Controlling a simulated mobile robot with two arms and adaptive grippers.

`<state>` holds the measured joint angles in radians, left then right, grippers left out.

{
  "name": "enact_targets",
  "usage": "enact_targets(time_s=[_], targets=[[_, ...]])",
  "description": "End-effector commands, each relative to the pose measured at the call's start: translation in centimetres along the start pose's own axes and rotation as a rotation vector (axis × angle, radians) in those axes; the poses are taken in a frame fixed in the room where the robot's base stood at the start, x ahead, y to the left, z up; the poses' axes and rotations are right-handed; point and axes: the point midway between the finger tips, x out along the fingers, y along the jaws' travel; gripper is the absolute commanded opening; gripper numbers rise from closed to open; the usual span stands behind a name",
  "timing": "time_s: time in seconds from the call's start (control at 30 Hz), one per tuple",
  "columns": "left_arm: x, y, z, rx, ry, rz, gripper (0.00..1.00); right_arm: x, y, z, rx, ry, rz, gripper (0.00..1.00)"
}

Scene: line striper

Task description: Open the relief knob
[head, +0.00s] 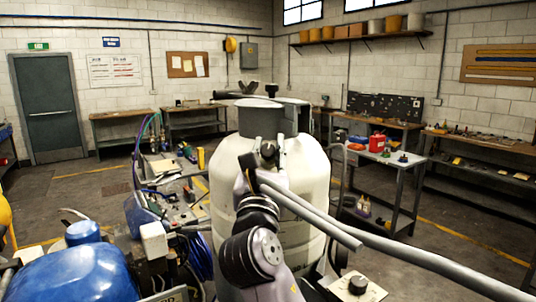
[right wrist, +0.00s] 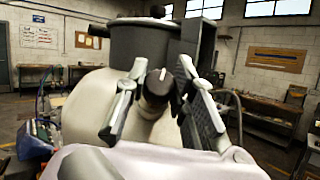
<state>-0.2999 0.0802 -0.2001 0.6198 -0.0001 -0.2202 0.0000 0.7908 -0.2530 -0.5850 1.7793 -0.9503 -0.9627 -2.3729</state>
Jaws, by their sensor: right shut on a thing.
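The relief knob (right wrist: 157,86) is a dark round knob with a white mark on its face, on the side of a large cream tank (right wrist: 82,105) near its grey collar. In the head view the knob (head: 268,149) shows as a small dark shape on the tank (head: 312,185). My right gripper (right wrist: 160,92) has one finger on each side of the knob and is shut on it. In the head view my right gripper (head: 265,158) is against the tank's upper front, and my wrist partly hides it. My left gripper is not in view.
A long grey bar (head: 400,258) crosses in front of the tank toward the lower right. A blue rounded cover (head: 75,275) and hoses are at lower left. A small panel with a dark knob (head: 358,285) is at lower right. Workbenches line the walls.

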Motion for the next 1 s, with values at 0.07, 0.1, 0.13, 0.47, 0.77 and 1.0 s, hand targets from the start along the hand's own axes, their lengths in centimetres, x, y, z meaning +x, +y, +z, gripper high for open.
enact_targets(time_s=[0.07, 0.1, 0.13, 0.47, 0.77, 1.0], targets=[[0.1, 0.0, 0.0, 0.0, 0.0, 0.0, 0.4, -0.1, 0.1, -0.1, 0.003, 0.0, -0.003, 0.0], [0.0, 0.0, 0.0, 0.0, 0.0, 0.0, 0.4, 0.0, 0.1, 0.0, 0.003, 0.0, -0.003, 0.0], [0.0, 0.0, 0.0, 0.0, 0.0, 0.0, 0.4, 0.0, 0.1, 0.0, 0.003, 0.0, -0.003, 0.0], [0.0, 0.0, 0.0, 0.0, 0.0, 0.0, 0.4, 0.0, 0.1, 0.0, 0.003, 0.0, -0.003, 0.35], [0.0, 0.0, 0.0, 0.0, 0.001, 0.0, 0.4, 0.0, 0.1, 0.0, 0.002, 0.0, -0.003, 0.44], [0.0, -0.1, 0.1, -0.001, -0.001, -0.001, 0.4, -1.1, 0.1, -0.1, 0.002, 0.002, -0.003, 0.44]])
